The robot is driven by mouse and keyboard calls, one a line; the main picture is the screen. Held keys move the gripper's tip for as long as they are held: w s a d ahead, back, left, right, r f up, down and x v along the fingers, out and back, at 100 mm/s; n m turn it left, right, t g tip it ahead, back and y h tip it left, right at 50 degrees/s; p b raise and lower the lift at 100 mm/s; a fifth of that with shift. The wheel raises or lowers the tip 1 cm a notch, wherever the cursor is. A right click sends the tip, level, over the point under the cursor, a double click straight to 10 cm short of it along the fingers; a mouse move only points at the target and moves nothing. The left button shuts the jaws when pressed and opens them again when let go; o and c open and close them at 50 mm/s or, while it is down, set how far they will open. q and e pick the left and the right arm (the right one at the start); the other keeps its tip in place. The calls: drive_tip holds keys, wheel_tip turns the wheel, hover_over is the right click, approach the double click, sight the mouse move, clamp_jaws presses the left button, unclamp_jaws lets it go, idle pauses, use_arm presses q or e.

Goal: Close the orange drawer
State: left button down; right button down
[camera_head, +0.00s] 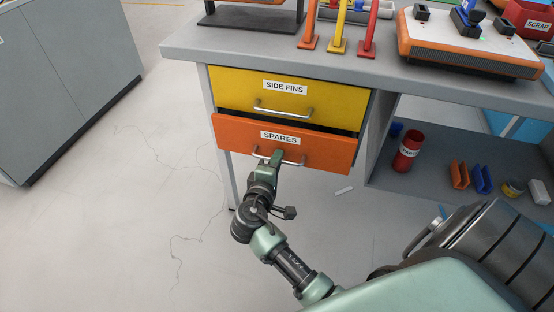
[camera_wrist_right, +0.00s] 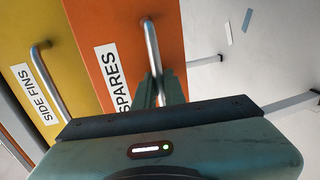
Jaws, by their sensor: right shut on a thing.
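The orange drawer (camera_head: 230,131), labelled SPARES, stands partly open below the yellow SIDE FINS drawer (camera_head: 232,88) in the grey workbench. A dark gap shows above its front. My right gripper (camera_head: 275,158) is at the orange drawer's front, shut on its metal handle (camera_head: 293,162) near the middle. In the right wrist view, the gripper's fingers (camera_wrist_right: 158,88) meet the handle (camera_wrist_right: 151,45) beside the SPARES label, with the orange front (camera_wrist_right: 120,30) behind. My left gripper is not in view.
The yellow drawer looks shut. A lower shelf (camera_head: 440,183) to the right holds a red can (camera_head: 407,151) and several small items. The benchtop (camera_head: 240,45) carries tools and an orange machine (camera_head: 465,45). The floor (camera_head: 130,190) at left is clear, beside a grey cabinet (camera_head: 65,75).

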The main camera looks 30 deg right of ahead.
drive_tip(key=x, duration=0.3)
drive_tip(key=shift+w+d+r, duration=0.25)
drive_tip(key=shift+w+d, duration=0.05)
drive_tip(key=shift+d, duration=0.05)
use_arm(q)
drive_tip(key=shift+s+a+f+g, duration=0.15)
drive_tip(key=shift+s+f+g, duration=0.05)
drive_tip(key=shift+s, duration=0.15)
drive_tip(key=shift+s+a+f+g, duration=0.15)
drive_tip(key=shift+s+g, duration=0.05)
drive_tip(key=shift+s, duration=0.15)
use_arm(e)
drive_tip(key=c, duration=1.8)
unclamp_jaws()
drive_tip(key=shift+r, duration=0.1)
